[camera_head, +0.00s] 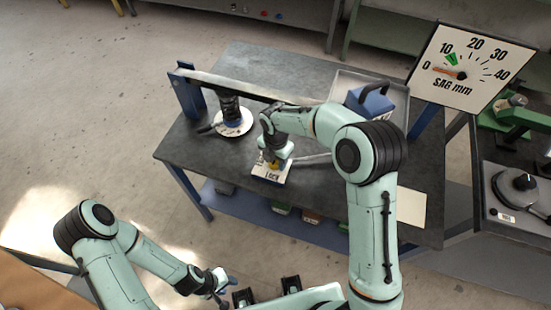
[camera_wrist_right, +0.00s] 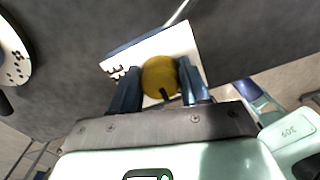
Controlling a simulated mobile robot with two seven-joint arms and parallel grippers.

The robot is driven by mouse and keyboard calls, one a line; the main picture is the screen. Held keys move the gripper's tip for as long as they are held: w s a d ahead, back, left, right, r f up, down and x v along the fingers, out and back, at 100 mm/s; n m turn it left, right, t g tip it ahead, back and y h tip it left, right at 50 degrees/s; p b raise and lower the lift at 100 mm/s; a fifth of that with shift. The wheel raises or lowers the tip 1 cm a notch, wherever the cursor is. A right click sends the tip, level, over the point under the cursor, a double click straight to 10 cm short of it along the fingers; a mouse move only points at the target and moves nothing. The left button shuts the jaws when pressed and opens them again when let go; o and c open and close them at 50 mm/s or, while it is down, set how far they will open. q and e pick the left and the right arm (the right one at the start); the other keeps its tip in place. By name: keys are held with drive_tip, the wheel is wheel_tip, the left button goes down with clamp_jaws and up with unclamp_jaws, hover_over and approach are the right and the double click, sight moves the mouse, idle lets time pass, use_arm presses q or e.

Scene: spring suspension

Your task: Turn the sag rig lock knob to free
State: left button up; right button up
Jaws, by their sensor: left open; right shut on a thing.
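The yellow lock knob (camera_wrist_right: 159,77) sits on a white plate (camera_wrist_right: 178,43) of the sag rig. The plate also shows in the head view (camera_head: 269,176), with the word LOCK along its front. My right gripper (camera_head: 274,163) points down at the plate and is shut on the knob, one dark finger on each side in the right wrist view. The knob's marking is partly hidden, so I cannot tell its exact angle. My left gripper (camera_head: 222,282) is open and empty, off the table's front left.
The dark table (camera_head: 258,62) carries a black spring unit on a white disc (camera_head: 233,129), under a long beam. A grey tray (camera_head: 349,80) with a blue block stands behind my right arm. The SAG mm dial (camera_head: 470,66) has its red pointer near 0.

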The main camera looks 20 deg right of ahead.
drive_tip(key=m, duration=0.3)
drive_tip(key=shift+m, duration=0.4)
drive_tip(key=m, duration=0.4)
drive_tip(key=shift+m, duration=0.3)
drive_tip(key=m+b, duration=0.1)
drive_tip(key=m, duration=0.3)
drive_tip(key=shift+s+m, duration=0.1)
drive_tip(key=shift+m, duration=0.2)
use_arm(q)
drive_tip(key=shift+s+f, duration=0.5)
drive_tip(key=shift+f, duration=0.3)
use_arm(e)
drive_tip(key=shift+m, duration=2.1)
drive_tip(key=shift+r, duration=0.1)
drive_tip(key=o, duration=1)
drive_tip(key=shift+s, duration=0.1)
use_arm(q)
drive_tip(key=shift+w+r+p, duration=0.4)
drive_tip(key=shift+w+r, duration=0.05)
drive_tip(key=shift+r, duration=0.25)
use_arm(e)
wheel_tip(320, 180, up, 13)
drive_tip(key=shift+r, duration=0.15)
